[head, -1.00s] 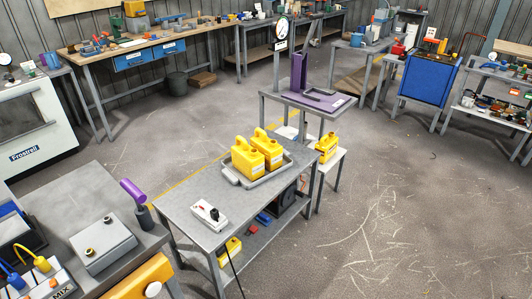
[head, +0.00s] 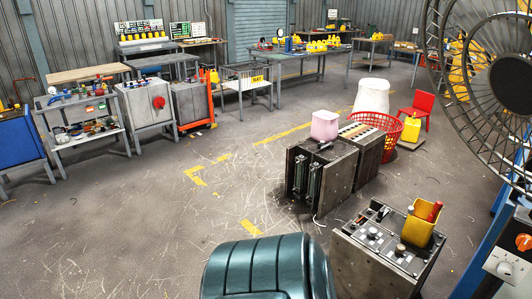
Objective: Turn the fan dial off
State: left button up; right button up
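A large fan (head: 470,62) with a dark wire cage and a round dark hub stands at the right edge of the head view, partly cut off. Below it, a blue and white panel (head: 493,277) at the lower right carries an orange knob (head: 523,242) and a white knob (head: 504,270). I cannot tell which knob is the fan dial or where it is set. Neither of my grippers is in view.
A dark green padded seat (head: 268,270) is at the bottom centre. A grey control box (head: 365,262) with a yellow cup (head: 417,231) stands beside it. Metal cabinets (head: 322,180) and a red basket (head: 376,150) are behind. The floor at left is open.

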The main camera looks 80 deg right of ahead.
aim_at(504, 270)
jog(key=z, duration=4.45)
